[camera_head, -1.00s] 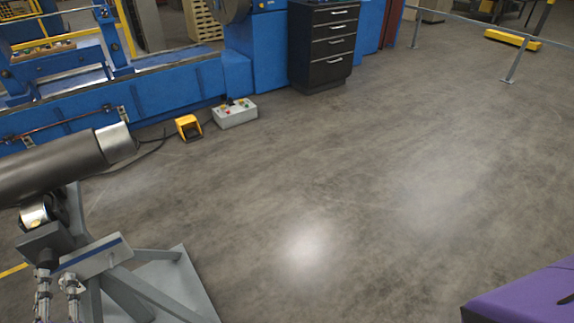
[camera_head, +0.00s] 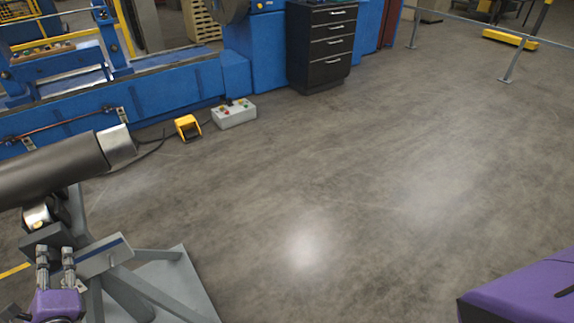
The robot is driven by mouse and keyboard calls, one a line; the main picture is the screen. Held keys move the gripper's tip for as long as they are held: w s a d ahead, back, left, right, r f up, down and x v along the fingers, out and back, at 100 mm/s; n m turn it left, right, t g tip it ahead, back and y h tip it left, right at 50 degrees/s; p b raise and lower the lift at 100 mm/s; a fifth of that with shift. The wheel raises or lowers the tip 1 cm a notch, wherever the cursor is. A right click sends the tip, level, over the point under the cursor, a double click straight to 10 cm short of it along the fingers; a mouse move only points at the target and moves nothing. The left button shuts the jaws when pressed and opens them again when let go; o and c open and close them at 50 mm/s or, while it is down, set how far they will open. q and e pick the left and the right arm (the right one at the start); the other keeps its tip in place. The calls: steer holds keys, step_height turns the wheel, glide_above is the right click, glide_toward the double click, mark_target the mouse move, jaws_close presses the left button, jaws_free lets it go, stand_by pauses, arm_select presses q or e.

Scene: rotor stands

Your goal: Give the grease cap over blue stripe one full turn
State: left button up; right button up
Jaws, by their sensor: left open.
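The grey steel stand (camera_head: 150,288) at the lower left carries a dark rotor shaft (camera_head: 50,170) with a bright metal end. A blue stripe (camera_head: 102,247) runs along the top of a grey plate on the stand. I cannot make out a grease cap; the area left of the stripe is partly covered by my gripper. My left gripper (camera_head: 55,254), with a purple body and two grey fingers pointing up the picture, is open, just left of and below the stripe. I see nothing held between the fingers. My right gripper is out of view.
A blue machine (camera_head: 165,88) runs along the back left. A yellow pedal (camera_head: 188,127) and a grey button box (camera_head: 234,113) lie on the floor before it. A black drawer cabinet (camera_head: 322,50) stands behind. The middle floor is clear.

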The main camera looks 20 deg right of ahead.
arm_select(q)
steer(key=shift+c, duration=0.3)
steer(key=c, duration=1)
steer(key=shift+s+f+n+b, duration=0.1)
steer(key=shift+f+n+b, duration=0.25)
steer(key=shift+n+b, duration=0.15)
steer(key=shift+n, duration=0.3)
steer(key=shift+r, duration=0.25)
steer(key=o, duration=1.1)
steer(key=shift+c, duration=0.2)
steer(key=shift+s, duration=0.1)
steer(key=v, duration=1.1)
steer(key=shift+s+d, duration=0.2)
steer(key=shift+s, duration=0.2)
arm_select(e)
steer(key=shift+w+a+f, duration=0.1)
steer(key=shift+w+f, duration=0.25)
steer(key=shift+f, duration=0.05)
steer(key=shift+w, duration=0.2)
